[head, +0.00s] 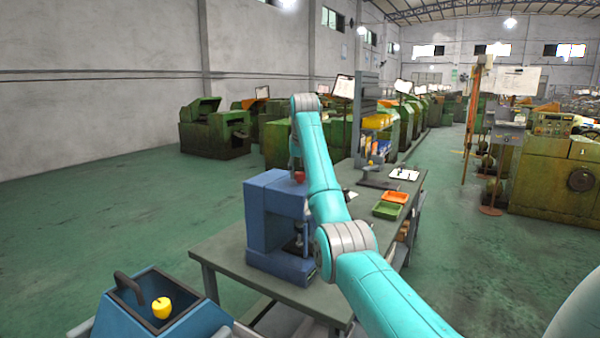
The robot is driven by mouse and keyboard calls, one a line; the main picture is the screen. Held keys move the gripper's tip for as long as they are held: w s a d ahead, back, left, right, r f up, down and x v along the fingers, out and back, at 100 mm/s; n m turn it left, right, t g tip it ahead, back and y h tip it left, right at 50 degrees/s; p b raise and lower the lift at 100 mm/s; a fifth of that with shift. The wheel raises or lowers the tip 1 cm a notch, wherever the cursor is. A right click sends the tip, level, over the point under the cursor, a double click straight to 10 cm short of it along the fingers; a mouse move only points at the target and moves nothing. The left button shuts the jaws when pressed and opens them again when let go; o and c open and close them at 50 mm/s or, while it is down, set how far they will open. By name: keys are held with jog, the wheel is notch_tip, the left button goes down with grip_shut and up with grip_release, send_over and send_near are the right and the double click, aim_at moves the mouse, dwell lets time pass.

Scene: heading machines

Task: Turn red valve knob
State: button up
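A small red knob (299,176) shows on top of the blue machine (268,215), which stands at the near left end of the grey workbench. My teal arm rises from the lower right and passes in front of the machine's right side, partly covering it. The arm's upper joint is above the knob, and the link there bends down behind the arm towards it. My gripper cannot be made out. I cannot tell whether anything touches the knob.
On the workbench (225,245), a green tray (387,210), an orange tray (395,197) and a white tray (404,174) lie to the right. A blue open box (185,325) at lower left holds a yellow object (161,308). Green floor is clear at left.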

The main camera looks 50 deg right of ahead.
aim_at(300, 173)
jog(key=shift+n+y, duration=0.3)
jog(key=shift+n, duration=0.4)
jog(key=shift+c, duration=0.2)
jog(key=o, duration=1.1)
notch_tip(300, 173, up, 10)
